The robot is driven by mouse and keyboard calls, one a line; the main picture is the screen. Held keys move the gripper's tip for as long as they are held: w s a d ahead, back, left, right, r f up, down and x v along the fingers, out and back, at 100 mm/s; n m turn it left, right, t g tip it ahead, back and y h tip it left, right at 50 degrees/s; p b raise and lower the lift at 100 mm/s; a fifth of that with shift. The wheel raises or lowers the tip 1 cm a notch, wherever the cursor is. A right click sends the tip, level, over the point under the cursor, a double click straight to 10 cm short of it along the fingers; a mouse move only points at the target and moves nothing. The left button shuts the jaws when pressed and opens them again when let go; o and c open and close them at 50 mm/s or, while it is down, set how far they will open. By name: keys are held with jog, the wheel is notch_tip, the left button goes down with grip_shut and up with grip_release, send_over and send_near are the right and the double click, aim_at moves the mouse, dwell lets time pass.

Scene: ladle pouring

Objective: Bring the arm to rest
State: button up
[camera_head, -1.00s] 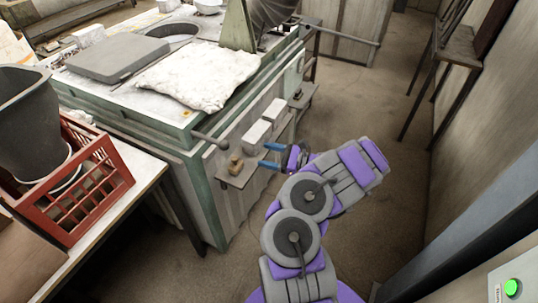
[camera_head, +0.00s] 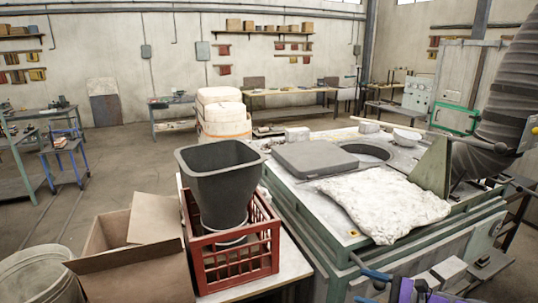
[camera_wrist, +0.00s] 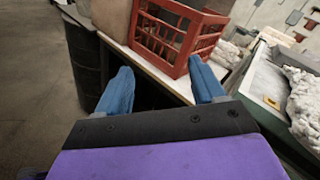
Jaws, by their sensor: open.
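My gripper (camera_head: 371,287) shows at the bottom edge of the head view, right of centre, in front of the furnace bench's near side. In the wrist view, my gripper (camera_wrist: 161,85) has its two blue fingers wide apart with nothing between them. Most of my arm lies outside the head view; only purple and grey parts show at the lower right. The fingers point toward the table (camera_wrist: 152,73) with the red crate (camera_wrist: 150,37), apart from both.
The furnace bench (camera_head: 335,245) carries a grey lid (camera_head: 313,159), a round opening and a white blanket (camera_head: 386,203). Left of it, the red crate (camera_head: 236,268) holds a dark tapered pot (camera_head: 220,175). A cardboard box (camera_head: 105,232) stands beside it. Open floor lies further left.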

jog(key=s+a+r+n+g, duration=0.2)
jog(key=a+r+n+g, duration=0.1)
jog(key=a, duration=0.3)
jog(key=s+a+r+n+g, duration=0.2)
jog(key=a+r+n+g, duration=0.1)
jog(key=a, duration=0.4)
jog(key=s+a+n+g+h+b, duration=0.2)
jog(key=s+a+n+g+h, duration=0.55)
jog(key=s, duration=0.75)
jog(key=s+d+f+n+t+h, duration=0.1)
jog(key=s+h, duration=0.3)
jog(key=s, duration=0.4)
jog(key=s+d+f+n+t+h+b, duration=0.1)
jog(key=s+d+f+n+t+h, duration=0.1)
jog(key=s, duration=0.6)
jog(key=shift+d+f+n+h, duration=0.3)
jog(key=shift+d+n+h, duration=0.55)
jog(key=shift+d+n, duration=0.35)
jog(key=shift+d, duration=0.1)
